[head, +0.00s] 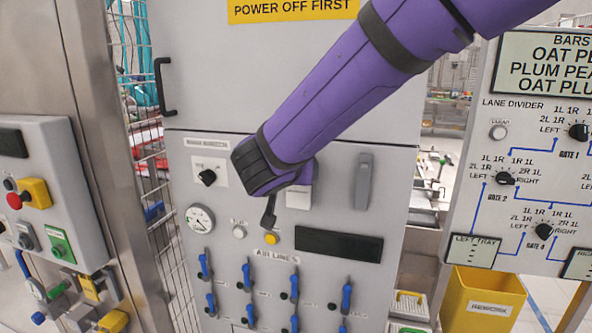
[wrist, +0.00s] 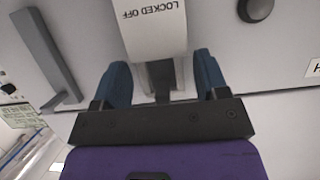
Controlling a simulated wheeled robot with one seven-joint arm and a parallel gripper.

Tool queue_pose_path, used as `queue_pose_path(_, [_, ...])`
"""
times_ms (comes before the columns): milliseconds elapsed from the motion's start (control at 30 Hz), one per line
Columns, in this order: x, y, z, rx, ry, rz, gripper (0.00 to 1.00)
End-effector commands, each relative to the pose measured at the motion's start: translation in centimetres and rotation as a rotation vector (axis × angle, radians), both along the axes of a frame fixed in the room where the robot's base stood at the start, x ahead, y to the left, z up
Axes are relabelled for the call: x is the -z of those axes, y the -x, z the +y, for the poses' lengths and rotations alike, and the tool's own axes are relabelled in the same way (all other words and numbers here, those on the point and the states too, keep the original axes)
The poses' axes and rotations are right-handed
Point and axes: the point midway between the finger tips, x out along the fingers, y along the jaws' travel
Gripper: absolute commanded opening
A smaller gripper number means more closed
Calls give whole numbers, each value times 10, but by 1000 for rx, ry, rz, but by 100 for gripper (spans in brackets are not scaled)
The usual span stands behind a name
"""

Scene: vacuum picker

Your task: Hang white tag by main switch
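The white tag (wrist: 155,28), printed "LOCKED OFF" and upside down in the wrist view, is in front of my gripper (wrist: 163,80). A dark grey piece lies between the two blue fingers, which stand apart with gaps on both sides. I see no clear contact. In the head view the tag (head: 298,198) shows as a white patch on the grey panel; my purple arm covers part of it. The main switch (head: 207,177) is a black knob on a white plate, left of my wrist. My fingers are mostly hidden in the head view.
A grey lever handle (head: 363,180) stands right of the tag and also shows in the wrist view (wrist: 45,55). A dark peg-like part (head: 268,212) is below my wrist. A gauge (head: 200,218) and several blue valves are lower. A yellow bin (head: 482,300) stands right.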

Motion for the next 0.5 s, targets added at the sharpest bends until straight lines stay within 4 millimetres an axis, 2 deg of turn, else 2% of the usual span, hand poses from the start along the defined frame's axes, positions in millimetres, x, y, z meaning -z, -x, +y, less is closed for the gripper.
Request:
queue_pose_path(33, [0,0,0,0,0,0,79])
queue_pose_path(67, [0,0,0,0,0,0,86])
queue_pose_path(100, [0,0,0,0,0,0,88])
queue_pose_path(367, [0,1,0,0,0,0,88])
queue_pose_path(500, [-4,9,4,-2,-1,1,88])
